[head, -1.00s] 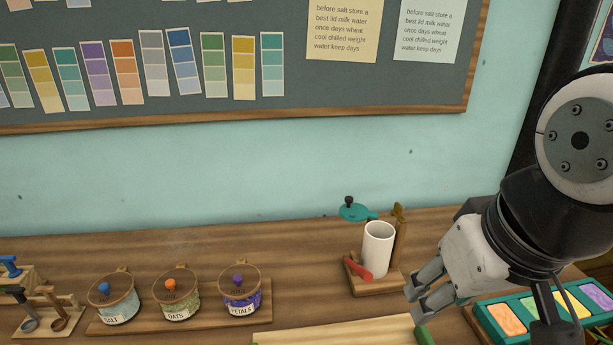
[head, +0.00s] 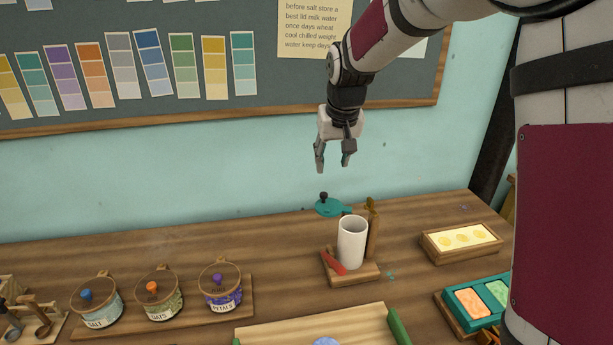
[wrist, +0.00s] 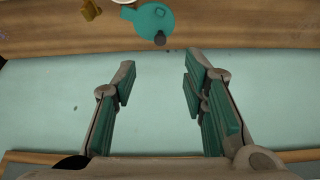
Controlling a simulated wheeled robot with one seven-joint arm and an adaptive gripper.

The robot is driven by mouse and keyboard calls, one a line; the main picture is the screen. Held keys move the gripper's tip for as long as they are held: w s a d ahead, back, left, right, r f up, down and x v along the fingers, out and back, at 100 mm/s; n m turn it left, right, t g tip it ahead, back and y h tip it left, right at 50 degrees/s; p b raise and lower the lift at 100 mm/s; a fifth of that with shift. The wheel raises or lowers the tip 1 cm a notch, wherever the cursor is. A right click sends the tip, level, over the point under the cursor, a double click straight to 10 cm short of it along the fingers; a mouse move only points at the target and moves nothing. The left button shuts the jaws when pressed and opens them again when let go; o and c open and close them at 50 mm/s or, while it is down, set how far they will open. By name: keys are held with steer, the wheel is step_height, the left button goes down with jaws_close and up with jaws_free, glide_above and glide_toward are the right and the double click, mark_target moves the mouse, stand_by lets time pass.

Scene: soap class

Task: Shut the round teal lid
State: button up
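The round teal lid (head: 329,207), with a dark knob on it, stands out behind the white cylindrical cup (head: 351,243), toward the wall. The cup's mouth is uncovered. The lid also shows at the top of the wrist view (wrist: 153,20), with its dark knob at its lower edge. My gripper (head: 334,168) is above the lid, in front of the wall, fingers pointing down. Its fingers are apart with nothing between them, as the wrist view (wrist: 160,75) also shows. The gripper does not touch the lid.
The cup stands on a wooden base (head: 355,275) with a red piece (head: 334,264) and a brown upright post (head: 373,230). Three lidded jars (head: 158,295) stand at left. A yellow-filled tray (head: 461,241) and a teal colour tray (head: 476,301) lie right. The wall (head: 200,180) is close behind.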

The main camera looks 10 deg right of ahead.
mark_target(324, 194)
steer(key=x, duration=1)
steer(key=w+p+x, duration=0.1)
steer(key=x, duration=0.4)
steer(key=shift+r, duration=0.15)
jaws_close()
